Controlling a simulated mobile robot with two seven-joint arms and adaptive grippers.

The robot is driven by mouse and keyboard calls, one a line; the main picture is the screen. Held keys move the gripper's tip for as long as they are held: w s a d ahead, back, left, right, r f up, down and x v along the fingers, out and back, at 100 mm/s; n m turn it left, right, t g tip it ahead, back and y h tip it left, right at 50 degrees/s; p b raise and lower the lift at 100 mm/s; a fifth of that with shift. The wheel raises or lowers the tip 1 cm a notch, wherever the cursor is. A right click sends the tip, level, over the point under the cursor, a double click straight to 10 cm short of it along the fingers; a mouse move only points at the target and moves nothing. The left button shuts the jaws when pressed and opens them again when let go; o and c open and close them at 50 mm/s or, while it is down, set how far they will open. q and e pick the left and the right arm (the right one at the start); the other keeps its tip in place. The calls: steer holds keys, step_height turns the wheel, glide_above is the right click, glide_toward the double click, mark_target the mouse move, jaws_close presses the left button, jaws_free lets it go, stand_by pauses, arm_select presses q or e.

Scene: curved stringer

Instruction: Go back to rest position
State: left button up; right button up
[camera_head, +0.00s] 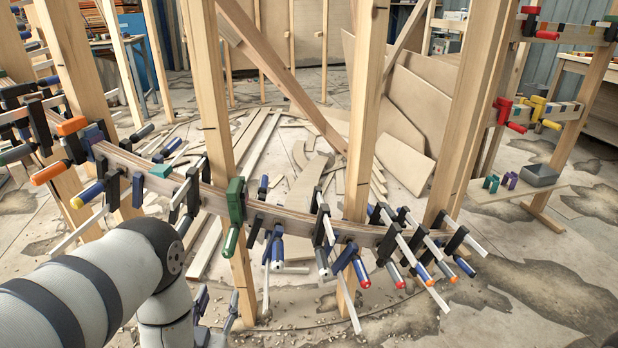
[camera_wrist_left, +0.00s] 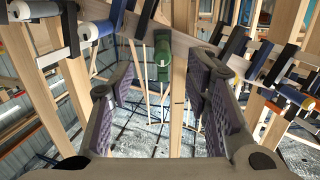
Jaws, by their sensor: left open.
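My left gripper (camera_head: 217,308) is low in the head view, partly hidden behind my grey and black left arm. In the left wrist view its two padded fingers (camera_wrist_left: 162,92) stand wide apart with nothing between them. Beyond the gap are a wooden post and a green clamp (camera_wrist_left: 162,55) fixed on the curved stringer (camera_wrist_left: 178,42). The green clamp also shows in the head view (camera_head: 236,205), above and beyond the gripper. The gripper appears apart from the stringer and clamps. My right gripper does not show.
The curved stringer (camera_head: 290,222) crosses the middle between upright posts (camera_head: 212,90), with several clamps jutting toward me. Orange and yellow clamps (camera_head: 72,127) stick out at left.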

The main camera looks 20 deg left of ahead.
arm_select(q)
steer(key=s+d+f+m+g+h+p, duration=0.1)
steer(key=s+d+f+g+h, duration=0.15)
steer(key=s, duration=0.25)
steer(key=s+d+f+g+h+p, duration=0.1)
steer(key=s+d+f+g, duration=0.2)
steer(key=s+g, duration=0.15)
steer(key=s+d+r+m+g+h+p, duration=0.1)
steer(key=s+g, duration=0.5)
steer(key=s, duration=0.8)
steer(key=s+d+r+m+g+h+p, duration=0.1)
steer(key=s+g, duration=0.4)
steer(key=s, duration=0.9)
steer(key=shift+s+d+r+g+p, duration=0.3)
steer(key=shift+d+r+g+p, duration=0.15)
steer(key=shift+d+r, duration=0.35)
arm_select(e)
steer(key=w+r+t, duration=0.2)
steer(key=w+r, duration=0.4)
arm_select(q)
steer(key=shift+a, duration=0.1)
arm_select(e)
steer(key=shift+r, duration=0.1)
